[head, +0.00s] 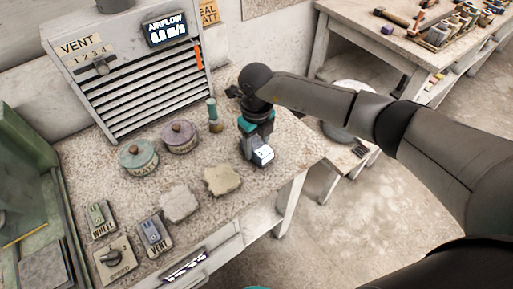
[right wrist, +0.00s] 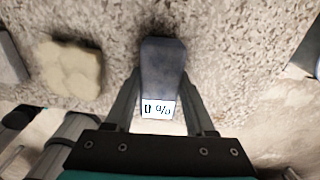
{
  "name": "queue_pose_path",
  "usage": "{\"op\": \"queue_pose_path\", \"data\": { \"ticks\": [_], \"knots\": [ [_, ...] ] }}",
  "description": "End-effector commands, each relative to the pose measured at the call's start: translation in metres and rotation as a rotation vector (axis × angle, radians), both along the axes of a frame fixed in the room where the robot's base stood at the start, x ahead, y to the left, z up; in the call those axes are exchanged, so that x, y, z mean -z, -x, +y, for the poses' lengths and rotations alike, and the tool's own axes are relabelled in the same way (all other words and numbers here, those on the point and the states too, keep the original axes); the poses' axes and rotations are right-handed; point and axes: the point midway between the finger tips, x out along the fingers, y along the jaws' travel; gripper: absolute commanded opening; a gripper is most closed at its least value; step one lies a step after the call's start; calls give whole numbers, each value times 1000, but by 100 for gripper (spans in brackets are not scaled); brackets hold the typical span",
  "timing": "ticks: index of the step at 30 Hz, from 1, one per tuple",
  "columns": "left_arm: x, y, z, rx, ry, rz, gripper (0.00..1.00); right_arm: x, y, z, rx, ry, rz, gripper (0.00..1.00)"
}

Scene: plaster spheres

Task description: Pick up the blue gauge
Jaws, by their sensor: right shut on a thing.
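The blue gauge (right wrist: 163,62) is a dark blue-grey block with a white display reading "0 %". In the right wrist view it sits between the two fingers of my right gripper (right wrist: 161,88), which is shut on its sides. In the head view the gauge (head: 263,156) shows its lit white face below my right gripper (head: 257,142), near the right edge of the stone-topped bench (head: 222,207). I cannot tell whether the gauge touches the bench top. My left gripper is not in view.
Two lidded round pots, green (head: 138,160) and purple (head: 179,137), stand left of the gripper beside a green-topped bottle (head: 214,115). Two pale slabs (head: 222,179) lie nearer. Switch boxes (head: 154,235) are at front left. A slatted vent unit (head: 140,75) stands behind.

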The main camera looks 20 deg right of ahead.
Motion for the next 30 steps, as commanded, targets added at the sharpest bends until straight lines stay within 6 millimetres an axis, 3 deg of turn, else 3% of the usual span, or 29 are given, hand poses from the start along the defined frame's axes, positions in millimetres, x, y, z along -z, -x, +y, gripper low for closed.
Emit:
{"op": "queue_pose_path", "data": {
  "ticks": [8, 14, 20, 30],
  "knots": [
    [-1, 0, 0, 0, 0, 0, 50, -1, 0, 0, 0, 0, -1, 0],
    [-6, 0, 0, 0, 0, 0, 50, -13, -1, 0, -1, -1, -3, 0],
    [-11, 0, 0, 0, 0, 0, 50, -55, -2, 0, -2, -1, -7, 0],
    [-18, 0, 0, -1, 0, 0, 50, -155, -1, 0, -1, -1, -6, 0]
  ]
}}
